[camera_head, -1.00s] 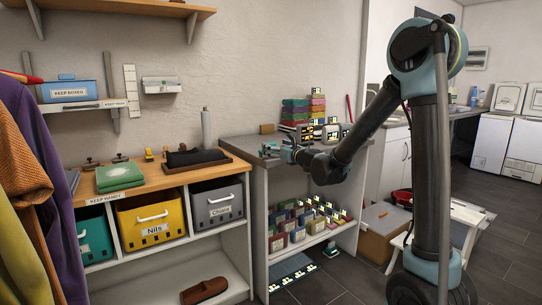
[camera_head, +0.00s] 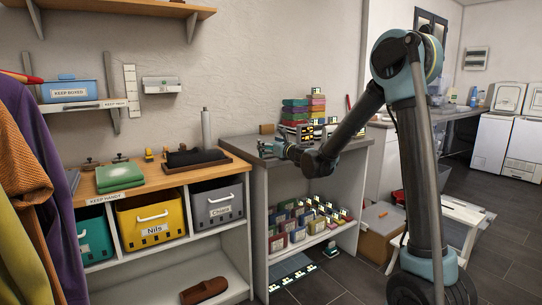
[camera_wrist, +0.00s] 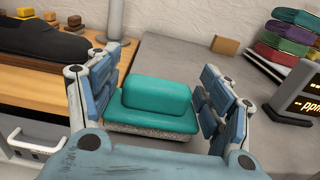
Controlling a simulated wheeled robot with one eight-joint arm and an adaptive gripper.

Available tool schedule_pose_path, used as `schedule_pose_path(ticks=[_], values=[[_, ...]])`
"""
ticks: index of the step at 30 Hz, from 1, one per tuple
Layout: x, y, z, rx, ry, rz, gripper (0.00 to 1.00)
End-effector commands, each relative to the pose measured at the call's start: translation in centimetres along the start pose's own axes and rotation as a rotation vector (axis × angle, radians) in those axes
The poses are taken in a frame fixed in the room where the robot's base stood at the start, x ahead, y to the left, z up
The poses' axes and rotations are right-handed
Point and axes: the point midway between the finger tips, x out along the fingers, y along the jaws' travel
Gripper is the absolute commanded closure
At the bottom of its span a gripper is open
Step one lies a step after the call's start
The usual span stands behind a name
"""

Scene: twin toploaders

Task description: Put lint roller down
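A pale upright cylinder, perhaps the lint roller (camera_head: 206,128), stands at the back of the wooden bench. Its lower end also shows in the wrist view (camera_wrist: 98,14). My gripper (camera_head: 267,149) is low over the left end of the grey counter. In the wrist view, a teal block with a speckled grey underside (camera_wrist: 155,98) lies between the fingers of my gripper (camera_wrist: 165,72). The fingers stand close along its two sides; I cannot tell whether they touch it, or whether the block rests on the counter. No other object that looks like a lint roller shows.
Bare grey counter (camera_wrist: 170,55) lies behind the teal block.

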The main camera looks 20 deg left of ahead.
Motion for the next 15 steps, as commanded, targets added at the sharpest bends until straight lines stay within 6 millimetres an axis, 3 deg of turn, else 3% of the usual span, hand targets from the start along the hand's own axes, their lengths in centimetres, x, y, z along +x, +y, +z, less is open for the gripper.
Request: schedule_pose_path(ticks=[1, 4, 8, 15], values=[[-0.01, -0.01, 0.00, 0.000, 0.000, 0.000, 0.47], [-0.02, -0.01, 0.00, 0.000, 0.000, 0.000, 0.70], [-0.02, -0.02, 0.01, 0.000, 0.000, 0.000, 0.75], [-0.03, -0.02, 0.29, 0.000, 0.000, 0.000, 0.75]])
